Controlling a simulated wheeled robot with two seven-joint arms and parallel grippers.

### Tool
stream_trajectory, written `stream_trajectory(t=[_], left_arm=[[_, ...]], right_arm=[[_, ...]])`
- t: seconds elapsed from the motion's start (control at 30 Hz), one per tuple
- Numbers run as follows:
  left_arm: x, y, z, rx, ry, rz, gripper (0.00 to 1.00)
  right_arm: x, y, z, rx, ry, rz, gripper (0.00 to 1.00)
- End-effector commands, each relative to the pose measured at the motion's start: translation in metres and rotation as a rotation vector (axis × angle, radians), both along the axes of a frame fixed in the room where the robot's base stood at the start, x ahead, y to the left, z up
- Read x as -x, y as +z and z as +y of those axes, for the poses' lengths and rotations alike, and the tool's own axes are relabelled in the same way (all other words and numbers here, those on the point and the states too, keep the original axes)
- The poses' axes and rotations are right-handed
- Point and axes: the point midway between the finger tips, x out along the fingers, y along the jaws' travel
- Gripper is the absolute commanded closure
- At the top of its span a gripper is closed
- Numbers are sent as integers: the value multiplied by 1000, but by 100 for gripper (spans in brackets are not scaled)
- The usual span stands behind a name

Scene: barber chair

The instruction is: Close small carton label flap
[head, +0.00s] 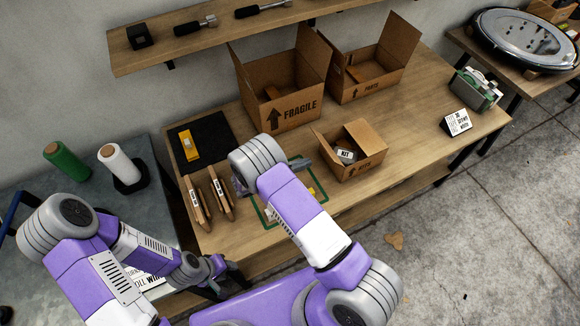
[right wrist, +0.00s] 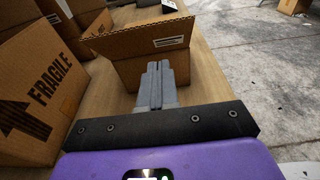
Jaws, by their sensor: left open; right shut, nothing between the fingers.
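The small carton (head: 366,170) stands on the wooden table in the head view, with a grey KIT item (head: 346,155) inside. One flap (head: 366,136) is raised at its far right side, and another (head: 324,148) stands up at its left. In the right wrist view, the carton (right wrist: 122,74) is ahead, and a flap with a white label (right wrist: 170,41) is up. My right gripper (head: 306,163) is shut and empty beside the carton's left side; its fingers (right wrist: 156,68) point at the carton. Contact cannot be told. My left gripper (head: 216,268) is low at the table's front left, open.
A large FRAGILE carton (head: 292,105) and a PARTS carton (head: 372,86) stand open behind. A yellow tool (head: 188,146) lies on a black mat (head: 214,132). Brown label-tagged items (head: 196,204) lie at left. The table right of the small carton is clear up to a small sign (head: 457,122).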

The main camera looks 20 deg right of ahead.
Motion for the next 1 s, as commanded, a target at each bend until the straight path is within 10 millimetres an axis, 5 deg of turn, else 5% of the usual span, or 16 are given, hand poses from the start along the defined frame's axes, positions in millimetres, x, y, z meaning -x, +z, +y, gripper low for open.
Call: stream_trajectory(t=[0.1,0.4,1.0], left_arm=[[0,3,0,0,0,0,57],[0,8,0,0,0,0,57],[0,11,0,0,0,0,57]], right_arm=[[-1,1,-23,-1,-3,0,100],[-3,20,-47,-1,-2,0,100],[-9,25,-43,-32,16,0,100]])
